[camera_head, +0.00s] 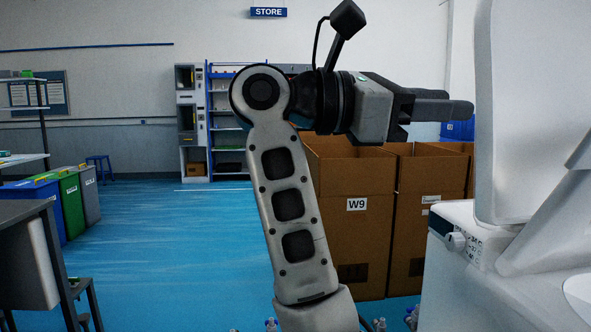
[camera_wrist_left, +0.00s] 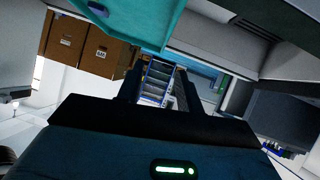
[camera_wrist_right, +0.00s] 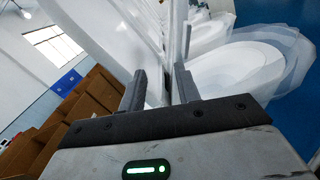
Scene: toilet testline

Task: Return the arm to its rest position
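My right arm rises through the middle of the head view, and its right gripper (camera_head: 455,102) points right, towards a white toilet (camera_head: 520,110). The right wrist view shows the two fingers of this gripper (camera_wrist_right: 160,88) apart with nothing between them. Several white toilets in a row (camera_wrist_right: 245,65) show beyond and to the right of the fingers. My left gripper is outside the head view. In the left wrist view its dark fingers (camera_wrist_left: 160,88) are apart and empty, with a blue shelf rack (camera_wrist_left: 156,82) seen in the distance between them.
Cardboard boxes (camera_head: 357,235) marked W9 stand behind my right arm. The toilet stands close on the right, with a knob (camera_head: 455,241) on its side. A dark table (camera_head: 30,208) and bins (camera_head: 70,205) are on the left. Blue floor between is clear. A teal surface (camera_wrist_left: 135,20) is near my left gripper.

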